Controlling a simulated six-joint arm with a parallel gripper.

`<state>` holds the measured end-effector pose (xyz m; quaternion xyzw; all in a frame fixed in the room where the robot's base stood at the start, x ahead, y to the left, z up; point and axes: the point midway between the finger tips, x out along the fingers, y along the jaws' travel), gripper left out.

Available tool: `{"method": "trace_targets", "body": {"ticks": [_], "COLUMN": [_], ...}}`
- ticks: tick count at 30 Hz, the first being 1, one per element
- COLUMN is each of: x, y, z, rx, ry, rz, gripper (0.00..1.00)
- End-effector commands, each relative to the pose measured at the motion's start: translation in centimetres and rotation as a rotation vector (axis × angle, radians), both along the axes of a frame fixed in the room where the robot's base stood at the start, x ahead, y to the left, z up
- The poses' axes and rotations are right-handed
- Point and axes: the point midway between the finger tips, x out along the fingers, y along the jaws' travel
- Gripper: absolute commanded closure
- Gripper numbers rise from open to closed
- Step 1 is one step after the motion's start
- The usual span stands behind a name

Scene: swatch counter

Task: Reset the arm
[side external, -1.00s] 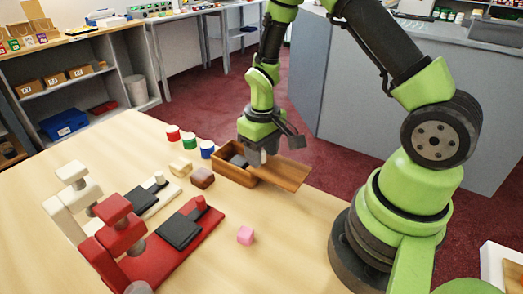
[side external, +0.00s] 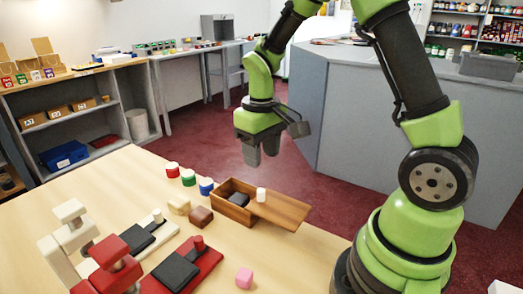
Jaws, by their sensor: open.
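My gripper (side external: 261,152) is open and empty, with its fingers pointing down. It hangs in the air above and behind a small wooden box (side external: 227,209), apart from it. The box's wooden lid (side external: 281,210) is slid partly off to the right. A dark block (side external: 239,199) lies in the open part of the box. A small white cylinder (side external: 261,194) stands at the near end of the lid, by the box; its exact footing is hard to tell.
Red (side external: 172,170), green (side external: 188,178) and blue (side external: 206,186) white-sided pots stand left of the box. Cream (side external: 179,205) and brown (side external: 201,216) blocks lie nearby. Air around my gripper is clear.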

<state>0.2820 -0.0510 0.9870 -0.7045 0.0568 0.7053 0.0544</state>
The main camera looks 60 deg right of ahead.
Motion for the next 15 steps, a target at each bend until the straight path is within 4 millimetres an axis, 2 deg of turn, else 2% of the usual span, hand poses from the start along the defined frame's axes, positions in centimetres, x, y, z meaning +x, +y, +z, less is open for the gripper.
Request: {"method": "trace_targets", "body": {"ticks": [10, 13, 15], "x": [0.0, -0.4, -1.0], "y": [0.1, 0.6, 1.3], "z": [0.4, 2.0, 3.9], "rx": [0.001, 0.002, 0.008], "ry": [-0.009, -0.048, -0.098], "rz": [-0.003, -0.017, -0.032], "gripper": [0.54, 0.54, 0.54]}}
